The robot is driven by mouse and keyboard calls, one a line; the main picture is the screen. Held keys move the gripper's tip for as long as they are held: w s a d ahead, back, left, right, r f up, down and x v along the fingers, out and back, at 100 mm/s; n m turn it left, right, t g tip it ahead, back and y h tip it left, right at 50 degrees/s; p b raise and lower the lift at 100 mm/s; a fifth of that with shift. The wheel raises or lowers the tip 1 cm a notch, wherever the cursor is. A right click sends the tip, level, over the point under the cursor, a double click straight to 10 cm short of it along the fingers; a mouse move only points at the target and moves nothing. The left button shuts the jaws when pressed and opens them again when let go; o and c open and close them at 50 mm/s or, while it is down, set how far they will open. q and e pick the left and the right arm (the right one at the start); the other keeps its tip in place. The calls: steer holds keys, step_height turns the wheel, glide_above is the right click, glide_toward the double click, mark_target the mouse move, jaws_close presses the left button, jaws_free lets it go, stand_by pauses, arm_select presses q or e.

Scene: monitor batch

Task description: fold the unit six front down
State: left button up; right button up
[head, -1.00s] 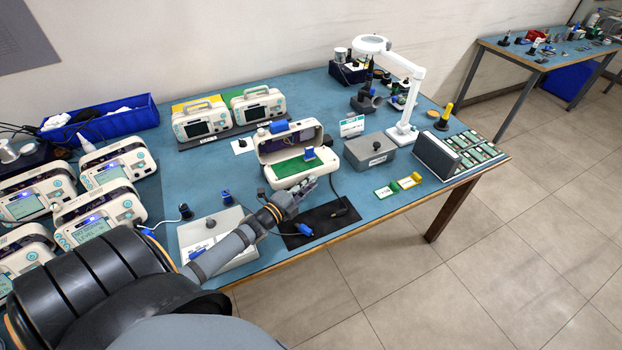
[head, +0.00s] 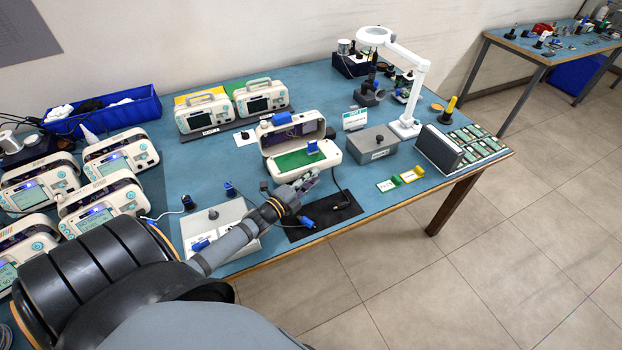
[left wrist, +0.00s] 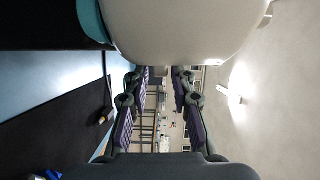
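One cream unit (head: 268,151) stands open at the middle of the bench, its upper housing raised at the back. A green board (head: 299,160) with a blue part lies in its lower half. No number is legible on it. My left gripper (head: 308,181) is at the unit's near side, low and partly over its front edge. In the left wrist view the two fingers (left wrist: 158,100) stand apart with a clear gap. A large cream rounded surface (left wrist: 185,30) lies right at the fingertips; I cannot tell whether they touch it. My right gripper is not in view.
A black mat (head: 325,216) with a cable lies in front of the unit. A grey box (head: 371,144) and a white magnifier lamp (head: 405,128) stand right. Two closed monitors (head: 203,112) stand behind, several more at left. A pale grey tray (head: 218,222) lies left of the gripper.

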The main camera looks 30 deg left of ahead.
arm_select(q)
steer(key=s+a, duration=0.1)
steer(key=s, duration=1.1)
steer(key=shift+a, duration=0.3)
